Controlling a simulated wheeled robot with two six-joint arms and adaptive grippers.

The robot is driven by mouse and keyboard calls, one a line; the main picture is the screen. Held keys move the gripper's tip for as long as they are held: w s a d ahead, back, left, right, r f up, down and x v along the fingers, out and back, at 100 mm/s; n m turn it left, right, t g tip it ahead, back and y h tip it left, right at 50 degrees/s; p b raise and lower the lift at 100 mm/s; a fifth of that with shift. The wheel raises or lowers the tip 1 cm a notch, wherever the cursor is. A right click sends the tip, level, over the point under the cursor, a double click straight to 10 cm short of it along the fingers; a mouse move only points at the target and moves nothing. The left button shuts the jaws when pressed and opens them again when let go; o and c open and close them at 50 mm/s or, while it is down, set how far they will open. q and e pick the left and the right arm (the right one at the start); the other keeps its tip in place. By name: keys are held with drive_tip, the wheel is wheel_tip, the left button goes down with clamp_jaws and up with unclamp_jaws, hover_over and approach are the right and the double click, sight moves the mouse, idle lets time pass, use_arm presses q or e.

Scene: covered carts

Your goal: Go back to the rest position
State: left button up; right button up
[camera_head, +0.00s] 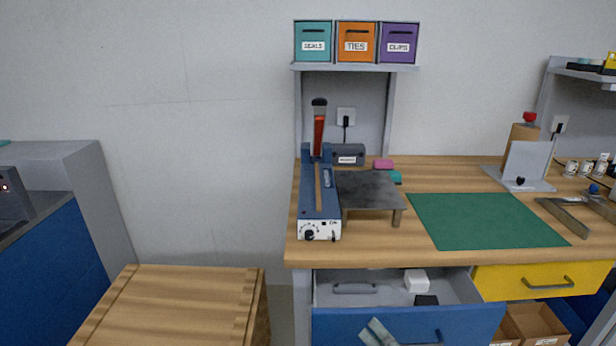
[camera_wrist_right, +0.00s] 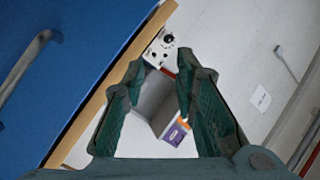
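My right gripper (camera_head: 378,332) shows only as a grey-green tip at the bottom of the head view, in front of the open blue drawer (camera_head: 400,325). In the right wrist view its two dark green fingers stand apart, so the gripper (camera_wrist_right: 165,75) is open. Nothing is seen held between the fingers. My left gripper is not in view.
The wooden workbench (camera_head: 440,250) holds a blue sealer (camera_head: 318,215), a dark raised plate (camera_head: 368,190) and a green mat (camera_head: 485,220). The blue drawer sticks out at the front, with a white block (camera_head: 416,281) inside. A wooden-topped cart (camera_head: 185,290) stands at left.

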drive_tip(key=s+d+f+g+h+p, duration=0.1)
drive_tip(key=s+d+f+g+h, duration=0.15)
drive_tip(key=f, duration=0.75)
drive_tip(key=s+d+f+g+h+p, duration=0.1)
drive_tip(key=s+d+f+g+h, duration=0.2)
drive_tip(key=f, duration=0.7)
drive_tip(key=s+d+f+g+h+p, duration=0.1)
drive_tip(key=s+d+f+g, duration=0.2)
drive_tip(key=f, duration=0.7)
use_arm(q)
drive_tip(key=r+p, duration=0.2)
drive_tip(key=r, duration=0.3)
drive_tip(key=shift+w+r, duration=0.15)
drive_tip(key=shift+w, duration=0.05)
use_arm(e)
drive_tip(key=s+d+f+n+g, duration=0.1)
drive_tip(key=s+f, duration=0.3)
drive_tip(key=s, duration=0.5)
drive_tip(key=s+d+f+n+g+h, duration=0.1)
drive_tip(key=s+f, duration=0.4)
drive_tip(key=s, duration=0.5)
drive_tip(key=s+d+f+n+g+h, duration=0.1)
drive_tip(key=s+d+f+n+g, duration=0.1)
drive_tip(key=s, duration=0.8)
wheel_tip(320, 180, down, 3)
drive_tip(key=shift+s+d+r+g, duration=0.15)
drive_tip(key=shift+d+g, duration=0.3)
drive_tip(key=shift+g, duration=0.4)
drive_tip(key=shift+h, duration=0.25)
